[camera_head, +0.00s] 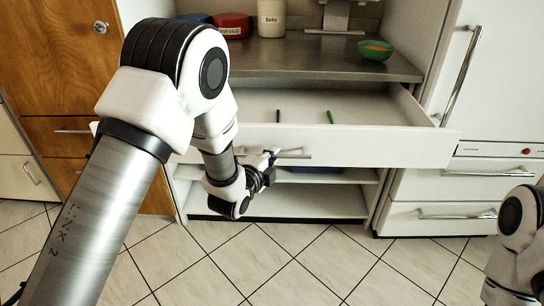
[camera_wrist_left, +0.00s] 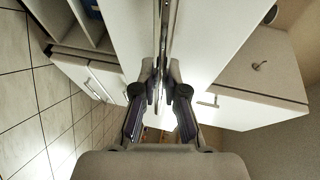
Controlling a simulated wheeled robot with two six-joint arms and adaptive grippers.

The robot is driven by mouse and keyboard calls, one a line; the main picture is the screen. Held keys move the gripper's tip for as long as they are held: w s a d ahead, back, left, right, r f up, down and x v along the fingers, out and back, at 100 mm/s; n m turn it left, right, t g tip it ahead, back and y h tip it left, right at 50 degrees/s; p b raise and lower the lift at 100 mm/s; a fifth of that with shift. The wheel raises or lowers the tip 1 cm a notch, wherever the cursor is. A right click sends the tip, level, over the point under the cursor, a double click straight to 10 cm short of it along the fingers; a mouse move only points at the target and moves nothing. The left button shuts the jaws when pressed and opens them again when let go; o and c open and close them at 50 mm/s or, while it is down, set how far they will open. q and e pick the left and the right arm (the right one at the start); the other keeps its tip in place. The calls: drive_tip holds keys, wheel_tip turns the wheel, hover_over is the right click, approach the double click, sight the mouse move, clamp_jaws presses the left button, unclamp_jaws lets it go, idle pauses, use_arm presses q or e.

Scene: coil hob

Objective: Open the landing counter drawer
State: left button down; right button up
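The landing counter drawer (camera_head: 350,147) is a wide white drawer below the grey worktop. It stands pulled well out, with its inside showing. Its metal bar handle (camera_head: 296,156) is on the front panel, and the bar also shows in the left wrist view (camera_wrist_left: 166,32). My left gripper (camera_head: 269,163) is at the left end of the handle. In the left wrist view its fingers (camera_wrist_left: 161,70) are close together on either side of the bar and look closed on it. My right arm shows at the right edge; its gripper is out of view.
A dark stick (camera_head: 278,116) and a green one (camera_head: 329,117) lie in the drawer. A green bowl (camera_head: 375,50), red container (camera_head: 232,25) and cream canister (camera_head: 271,18) stand on the worktop (camera_head: 300,62). Open shelves are below; the tiled floor (camera_head: 300,260) in front is clear.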

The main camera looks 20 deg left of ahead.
use_arm(q)
drive_tip(key=c, duration=1.2)
unclamp_jaws()
drive_tip(key=shift+s, duration=0.1)
drive_tip(key=v, duration=1.1)
drive_tip(key=shift+s, duration=0.4)
